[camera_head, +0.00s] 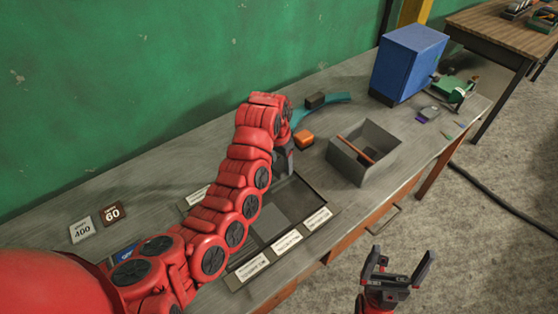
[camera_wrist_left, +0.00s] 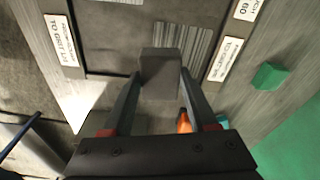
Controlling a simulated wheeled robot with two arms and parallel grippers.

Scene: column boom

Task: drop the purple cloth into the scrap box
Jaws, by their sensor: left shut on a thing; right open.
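A small purple patch (camera_head: 421,119), too small to tell surely as the cloth, lies on the bench near the blue cabinet. An open grey box (camera_head: 381,157), perhaps the scrap box, stands right of my left arm, with a reddish-brown strip across it. My left gripper (camera_head: 284,160) is above the labelled tray (camera_head: 235,264), left of the box. In the left wrist view, its fingers are shut on a grey block (camera_wrist_left: 160,72). My right gripper (camera_head: 398,262) is open and empty, in front of the bench over the floor.
An orange block (camera_head: 304,139) and a teal curved piece (camera_head: 335,98) bearing a dark block (camera_head: 315,100) lie behind the box. The blue cabinet (camera_head: 410,60) and a green device (camera_head: 455,90) stand at the far end. Number cards (camera_head: 82,230) lie at left.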

